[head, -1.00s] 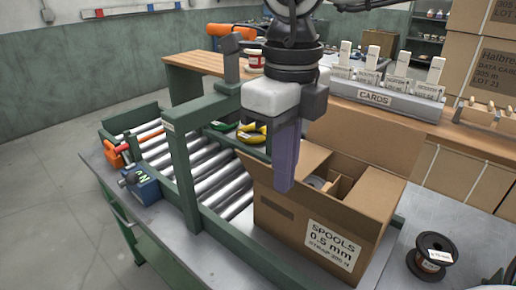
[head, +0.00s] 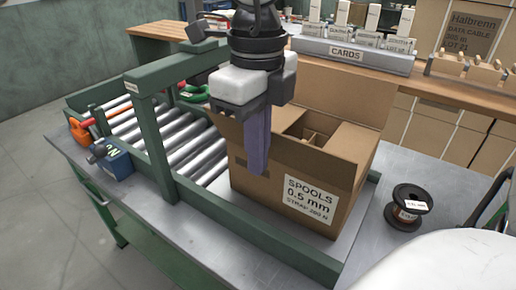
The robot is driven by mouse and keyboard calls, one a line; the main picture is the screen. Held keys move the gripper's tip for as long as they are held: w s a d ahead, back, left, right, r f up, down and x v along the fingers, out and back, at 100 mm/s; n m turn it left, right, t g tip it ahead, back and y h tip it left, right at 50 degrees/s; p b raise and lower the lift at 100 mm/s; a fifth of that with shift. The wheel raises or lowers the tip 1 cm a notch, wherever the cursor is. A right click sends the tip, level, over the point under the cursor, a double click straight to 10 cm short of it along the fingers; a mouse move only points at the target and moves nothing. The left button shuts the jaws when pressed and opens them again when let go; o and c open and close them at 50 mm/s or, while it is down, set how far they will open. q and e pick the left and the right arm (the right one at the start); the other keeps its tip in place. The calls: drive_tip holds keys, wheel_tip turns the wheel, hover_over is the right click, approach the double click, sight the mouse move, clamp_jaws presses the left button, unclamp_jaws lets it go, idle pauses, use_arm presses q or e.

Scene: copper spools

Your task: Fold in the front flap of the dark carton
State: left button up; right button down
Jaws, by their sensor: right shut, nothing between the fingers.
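The brown carton (head: 335,222), labelled "SPOOLS 0.5 mm", stands on the bench at the end of the roller conveyor. Its tall back flap (head: 345,95) stands up. Brown dividers (head: 303,131) show inside through the open top. My right gripper (head: 258,168) points straight down at the near left part of the carton. Its dark purple fingers are shut and empty, and they overlap the front wall in the picture. I cannot tell whether they touch it. The gripper hides part of the carton's left side and the front flap's left end. My left gripper is out of view.
A green frame post (head: 158,150) and rollers (head: 190,147) lie left of the carton. A black wire spool (head: 408,207) stands on the bench to its right. A blue box (head: 113,162) sits at the left edge. A cards rack (head: 350,53) stands behind.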

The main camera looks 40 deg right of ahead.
drive_tip(key=shift+w+d+f+p, duration=0.1)
drive_tip(key=shift+w+d+p, duration=0.15)
drive_tip(key=shift+d, duration=0.4)
drive_tip(key=shift+w+d+f+p, duration=0.1)
drive_tip(key=shift+d+p, duration=0.1)
drive_tip(key=shift+d, duration=0.4)
drive_tip(key=shift+w+d+f+p, duration=0.1)
drive_tip(key=shift+w+d+p, duration=0.15)
drive_tip(key=shift+d, duration=0.4)
drive_tip(key=shift+w+d+p, duration=0.25)
drive_tip(key=shift+d+p, duration=0.15)
drive_tip(key=shift+d, duration=0.6)
drive_tip(key=shift+w+d+p, duration=0.25)
drive_tip(key=shift+d+p, duration=0.15)
drive_tip(key=shift+d, duration=0.6)
drive_tip(key=d, duration=0.1)
drive_tip(key=w+d+f+b, duration=0.1)
drive_tip(key=d, duration=0.1)
drive_tip(key=d+f, duration=0.1)
drive_tip(key=d, duration=0.1)
drive_tip(key=shift+w, duration=0.15)
